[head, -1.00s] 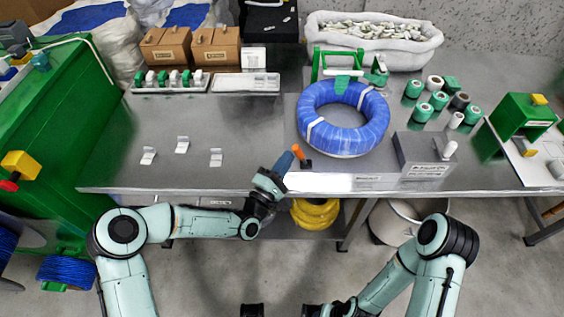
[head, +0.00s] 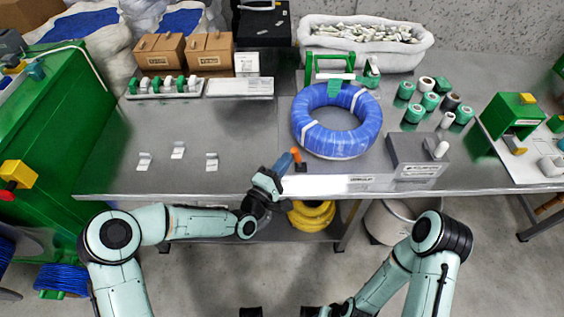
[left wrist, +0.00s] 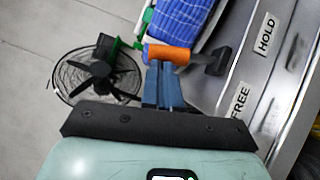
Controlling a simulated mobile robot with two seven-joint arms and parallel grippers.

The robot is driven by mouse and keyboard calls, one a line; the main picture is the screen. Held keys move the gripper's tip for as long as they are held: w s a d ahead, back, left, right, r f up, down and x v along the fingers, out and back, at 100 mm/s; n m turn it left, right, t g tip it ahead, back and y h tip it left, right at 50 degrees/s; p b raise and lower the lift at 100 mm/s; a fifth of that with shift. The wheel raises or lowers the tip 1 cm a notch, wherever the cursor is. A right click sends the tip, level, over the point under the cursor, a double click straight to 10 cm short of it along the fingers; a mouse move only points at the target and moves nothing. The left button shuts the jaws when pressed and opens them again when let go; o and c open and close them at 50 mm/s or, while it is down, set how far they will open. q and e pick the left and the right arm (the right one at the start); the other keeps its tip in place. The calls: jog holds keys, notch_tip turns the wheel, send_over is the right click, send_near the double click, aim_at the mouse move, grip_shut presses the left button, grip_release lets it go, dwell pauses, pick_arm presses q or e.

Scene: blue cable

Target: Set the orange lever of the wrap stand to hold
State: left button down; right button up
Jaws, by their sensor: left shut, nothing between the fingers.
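The orange lever (head: 296,155) stands on a dark pivot at the front left of the wrap stand (head: 330,185), just in front of the blue coil (head: 337,120). My left gripper (head: 287,162) is shut and empty, with its blue fingertips right beside the lever's left side. In the left wrist view the closed fingers (left wrist: 161,82) reach up to the orange handle (left wrist: 168,54), touching or nearly so. The handle points left from its dark pivot (left wrist: 218,62). The labels FREE (left wrist: 239,101) and HOLD (left wrist: 266,34) lie along the stand edge. My right gripper is out of frame.
A grey block with a white peg (head: 418,155) stands right of the coil. Green and white rolls (head: 430,102) lie behind it. A yellow coil (head: 312,214) lies below the bench.

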pick_arm(q)
jog(key=d+m+g, duration=0.1)
jog(key=d+r+m+g+y, duration=0.1)
jog(key=d+m, duration=0.1)
jog(key=d+r+m+y+p, duration=0.1)
jog(key=d+m, duration=0.1)
jog(key=shift+g, duration=0.4)
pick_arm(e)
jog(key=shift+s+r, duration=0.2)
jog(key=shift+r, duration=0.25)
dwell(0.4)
